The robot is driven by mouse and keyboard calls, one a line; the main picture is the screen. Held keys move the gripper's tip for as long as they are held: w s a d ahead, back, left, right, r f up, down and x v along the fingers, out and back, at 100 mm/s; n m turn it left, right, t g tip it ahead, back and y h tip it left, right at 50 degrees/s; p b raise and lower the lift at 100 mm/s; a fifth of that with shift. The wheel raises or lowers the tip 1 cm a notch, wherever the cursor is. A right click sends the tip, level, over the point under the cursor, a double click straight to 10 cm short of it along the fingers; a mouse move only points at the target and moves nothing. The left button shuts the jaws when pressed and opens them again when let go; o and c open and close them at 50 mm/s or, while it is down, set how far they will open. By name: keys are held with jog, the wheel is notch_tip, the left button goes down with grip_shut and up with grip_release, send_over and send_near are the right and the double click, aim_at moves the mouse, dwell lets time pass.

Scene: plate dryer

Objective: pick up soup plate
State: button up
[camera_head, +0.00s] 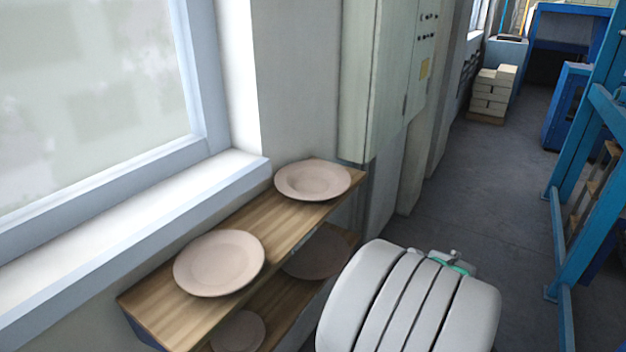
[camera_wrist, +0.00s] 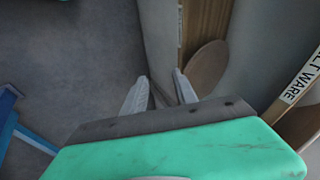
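Two pale pinkish plates lie on the top board of a wooden shelf in the head view: a nearer plate (camera_head: 218,263) and a farther plate (camera_head: 312,180). Two more plates lie lower, a partly hidden one (camera_head: 315,253) and a small one (camera_head: 238,332). In the head view my arm hides the fingers.
The wooden shelf (camera_head: 150,303) stands against the wall under a window sill (camera_head: 130,225). A tall grey cabinet (camera_head: 385,75) is behind it. Blue metal framing (camera_head: 580,205) stands at the right. The grey floor (camera_head: 480,190) between is clear. A label (camera_wrist: 300,80) shows in the wrist view.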

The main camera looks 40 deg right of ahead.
jog(key=w+d+r+m+t+h, duration=0.2)
jog(key=w+d+r+t, duration=0.25)
jog(key=w+r, duration=0.3)
jog(key=m+t+h, duration=0.2)
jog(key=m+t, duration=0.2)
jog(key=m, duration=0.1)
send_near(339, 193)
jog(key=w+f, duration=0.1)
jog(key=w, duration=0.1)
jog(key=p+x, duration=0.1)
jog(key=x, duration=0.1)
jog(key=p+x, duration=0.1)
jog(key=x, duration=0.2)
jog(key=p+x, duration=0.1)
jog(key=x, duration=0.1)
jog(key=shift+w+d+r, duration=0.1)
jog(key=shift+w+d, duration=0.15)
jog(key=shift+d, duration=0.1)
jog(key=shift+w+d, duration=0.15)
jog(key=shift+w, duration=0.05)
jog(key=shift+s, duration=0.1)
grip_shut()
jog(key=shift+r, duration=0.1)
